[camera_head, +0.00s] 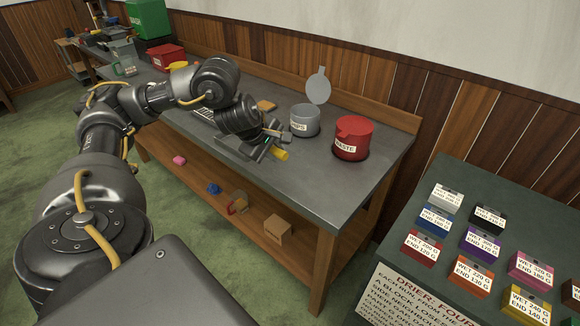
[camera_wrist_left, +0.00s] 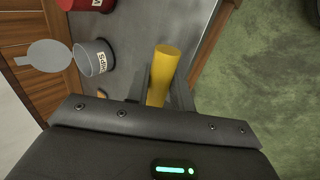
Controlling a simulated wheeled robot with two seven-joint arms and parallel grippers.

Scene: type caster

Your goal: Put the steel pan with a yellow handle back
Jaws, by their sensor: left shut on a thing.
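My left gripper (camera_head: 274,147) is over the right half of the grey bench top and is shut on the yellow handle (camera_head: 281,155) of the steel pan. In the left wrist view the yellow handle (camera_wrist_left: 164,72) stands out between the two fingers (camera_wrist_left: 161,100). The pan's steel body is mostly hidden by my gripper and wrist. A dark grey flat shape (camera_head: 232,148) shows just left of the gripper, and I cannot tell whether it is the pan or something on the bench. My right gripper is not in view.
A grey bin with a raised round lid (camera_head: 305,121) and a red waste pot (camera_head: 352,138) stand behind and right of the gripper. The bench top (camera_head: 345,185) is clear toward its front right. A table with labelled coloured blocks (camera_head: 435,219) is at the right.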

